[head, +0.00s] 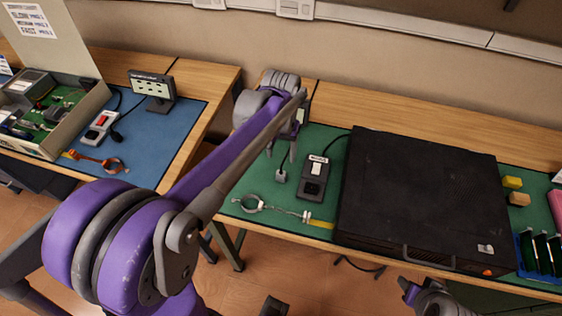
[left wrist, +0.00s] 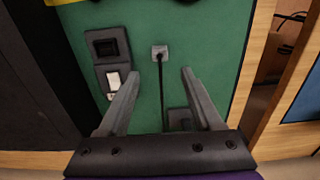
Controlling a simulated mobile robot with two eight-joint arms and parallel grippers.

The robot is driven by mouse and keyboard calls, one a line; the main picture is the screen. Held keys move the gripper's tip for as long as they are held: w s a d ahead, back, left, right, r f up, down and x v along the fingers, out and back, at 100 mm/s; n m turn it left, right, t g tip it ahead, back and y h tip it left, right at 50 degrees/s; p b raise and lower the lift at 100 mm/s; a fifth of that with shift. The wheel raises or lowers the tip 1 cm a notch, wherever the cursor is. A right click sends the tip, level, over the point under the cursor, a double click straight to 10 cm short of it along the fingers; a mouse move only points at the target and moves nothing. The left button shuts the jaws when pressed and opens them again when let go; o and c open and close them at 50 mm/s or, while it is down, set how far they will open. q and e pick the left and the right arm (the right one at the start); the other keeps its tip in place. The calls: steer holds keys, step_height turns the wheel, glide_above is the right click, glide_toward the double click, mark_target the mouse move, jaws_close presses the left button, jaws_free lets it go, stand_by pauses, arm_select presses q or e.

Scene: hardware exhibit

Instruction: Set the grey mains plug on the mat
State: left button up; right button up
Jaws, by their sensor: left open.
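The grey mains plug (head: 280,176) sits on the green mat (head: 295,222), left of a dark switch box. It also shows in the left wrist view (left wrist: 159,52), with its black cable running back between my fingers. My left gripper (head: 281,154) is open and empty above the mat. In the left wrist view its fingertips (left wrist: 160,71) stand apart on either side of the cable, with the plug just beyond them. The plug appears to rest on the mat, untouched. Part of my right arm (head: 432,297) shows at the bottom edge; its finger state is unclear.
The dark switch box (head: 314,177) is close right of the plug. A large black case (head: 420,195) fills the mat's middle. A metal ring with a chain (head: 252,204) lies near the front edge. A separate table with a blue mat (head: 150,140) stands left, across a gap.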

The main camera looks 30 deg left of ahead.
arm_select(q)
steer(key=s+d+f+m+t, duration=0.1)
steer(key=s+d+t, duration=0.1)
steer(key=s, duration=0.6)
steer(key=s+d+f+m+t, duration=0.1)
steer(key=s+d+t, duration=0.2)
steer(key=s, duration=0.5)
steer(key=shift+d+f+m, duration=0.25)
steer(key=shift+d+m, duration=0.05)
steer(key=shift+d, duration=0.55)
stand_by(1.1)
